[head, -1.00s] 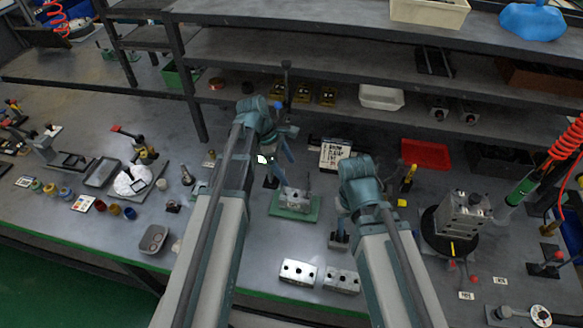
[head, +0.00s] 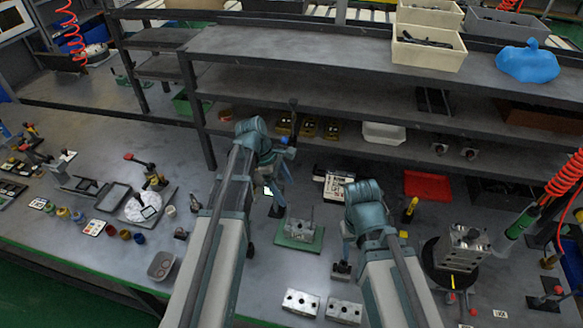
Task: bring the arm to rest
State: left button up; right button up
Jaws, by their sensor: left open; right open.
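My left gripper (head: 277,210) hangs over the bench just left of a metal valve block (head: 299,229), which sits on a green plate (head: 283,242). It is open and looks empty. My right gripper (head: 341,270) points down to the right of the green plate, behind two silver valve blocks with holes, a left one (head: 300,303) and a right one (head: 343,311). It is also open with nothing seen in it. Both arms reach in from the bottom edge, and their forearms hide parts of the bench. The fingertips are small, so contact with the bench cannot be told.
A taller metal block (head: 466,249) stands on a round black base (head: 436,262) at the right. A red tray (head: 427,186) and a boxed label (head: 345,187) lie behind my grippers. Shelves (head: 330,80) overhang the back.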

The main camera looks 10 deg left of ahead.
pick_arm(q)
jog(key=s+d+f+m+y+b, duration=0.2)
jog(key=s+d+m, duration=0.3)
jog(key=s+m, duration=0.3)
jog(key=s+d+f+m+y+b, duration=0.3)
jog(key=s+d+m, duration=0.3)
jog(key=m, duration=0.7)
jog(key=shift+s+f+m+y, duration=0.4)
jog(key=shift+s+f, duration=0.35)
jog(key=shift+s, duration=0.15)
jog(key=shift+d, duration=0.15)
